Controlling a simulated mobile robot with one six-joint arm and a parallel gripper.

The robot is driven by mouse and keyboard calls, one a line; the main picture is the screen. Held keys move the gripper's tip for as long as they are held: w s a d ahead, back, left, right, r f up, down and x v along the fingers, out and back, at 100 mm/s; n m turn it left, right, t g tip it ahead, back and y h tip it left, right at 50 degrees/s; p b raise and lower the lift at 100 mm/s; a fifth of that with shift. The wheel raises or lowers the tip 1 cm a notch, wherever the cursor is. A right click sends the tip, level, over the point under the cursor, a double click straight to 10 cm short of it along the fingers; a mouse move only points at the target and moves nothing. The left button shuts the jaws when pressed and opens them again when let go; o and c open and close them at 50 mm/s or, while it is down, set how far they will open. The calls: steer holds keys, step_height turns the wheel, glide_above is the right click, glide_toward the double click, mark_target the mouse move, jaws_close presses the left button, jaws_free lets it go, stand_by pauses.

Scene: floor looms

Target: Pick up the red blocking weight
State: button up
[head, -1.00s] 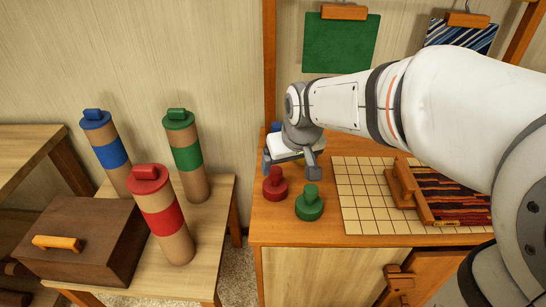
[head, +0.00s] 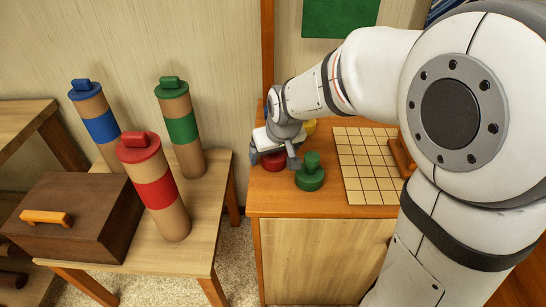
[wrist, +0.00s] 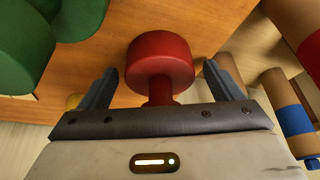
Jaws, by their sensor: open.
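The red blocking weight (head: 273,162) stands on the wooden cabinet top at its left side, with its upper part hidden by my gripper in the head view. My gripper (head: 274,158) is right above it with its fingers spread, one on each side. In the wrist view the red weight (wrist: 160,56) lies between the two open fingers of my gripper (wrist: 161,72), its narrow knob toward the palm. A gap shows on both sides, and the fingers do not appear to touch it.
A green weight (head: 310,174) stands close to the right of the red one. A yellow weight (head: 310,126) is behind. A gridded board (head: 367,170) lies to the right. On the left table (head: 205,222) stand banded tubes (head: 158,190) and a brown box (head: 75,220).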

steer(key=shift+r, duration=0.1)
steer(key=shift+c, duration=0.3)
steer(key=c, duration=1.6)
